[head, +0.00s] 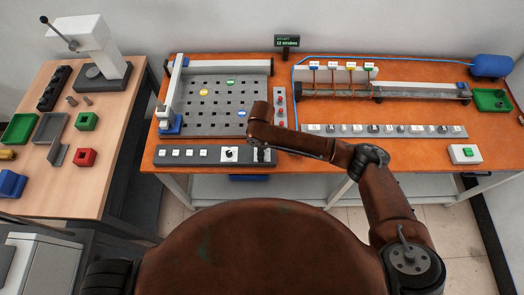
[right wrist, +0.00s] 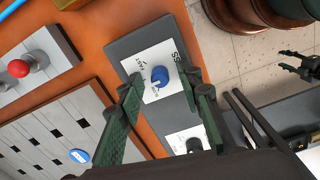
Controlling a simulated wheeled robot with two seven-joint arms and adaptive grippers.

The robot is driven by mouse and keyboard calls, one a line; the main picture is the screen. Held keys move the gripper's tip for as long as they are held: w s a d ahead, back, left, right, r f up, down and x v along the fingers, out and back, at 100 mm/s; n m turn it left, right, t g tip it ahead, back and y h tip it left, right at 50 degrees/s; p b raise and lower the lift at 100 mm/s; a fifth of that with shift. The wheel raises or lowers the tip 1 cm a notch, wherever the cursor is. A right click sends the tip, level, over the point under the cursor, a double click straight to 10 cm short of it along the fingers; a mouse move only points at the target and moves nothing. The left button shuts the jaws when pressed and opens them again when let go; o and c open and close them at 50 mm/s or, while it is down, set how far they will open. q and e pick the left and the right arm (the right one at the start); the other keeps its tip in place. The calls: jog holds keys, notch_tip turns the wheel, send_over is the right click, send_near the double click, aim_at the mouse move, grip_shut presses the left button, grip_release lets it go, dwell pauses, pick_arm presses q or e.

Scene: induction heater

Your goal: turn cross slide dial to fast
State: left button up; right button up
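The blue dial (right wrist: 159,77) with a pale pointer mark sits on a white plate in the right wrist view. The plate's printing is partly hidden, with "SS" readable at its edge. My right gripper (right wrist: 163,82) is open, its two green-padded fingers on either side of the dial with gaps visible. In the head view my right gripper (head: 260,153) hangs over the right end of the dark control panel (head: 200,161) and hides most of that dial. A dark gripper, seemingly my left one (right wrist: 296,64), shows at the right wrist view's edge with fingers apart.
A second, black dial (head: 229,153) sits left of it on the panel, beside several white switches. The perforated plate (head: 205,115) lies behind the panel. A strip with red knobs (head: 280,107) stands close to my right arm.

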jog(key=shift+c, duration=0.2)
grip_shut()
jog(key=shift+r, duration=0.1)
jog(key=shift+r+m+p, duration=0.1)
jog(key=shift+m+p, duration=0.2)
jog(key=shift+p, duration=0.3)
jog(key=m+p, duration=0.8)
jog(key=p, duration=0.4)
jog(key=shift+a+m, duration=0.1)
jog(key=shift+m, duration=0.2)
jog(key=shift+m+p, duration=1.1)
jog(key=shift+m, duration=0.3)
jog(key=shift+w, duration=0.1)
jog(key=shift+o, duration=0.2)
grip_release()
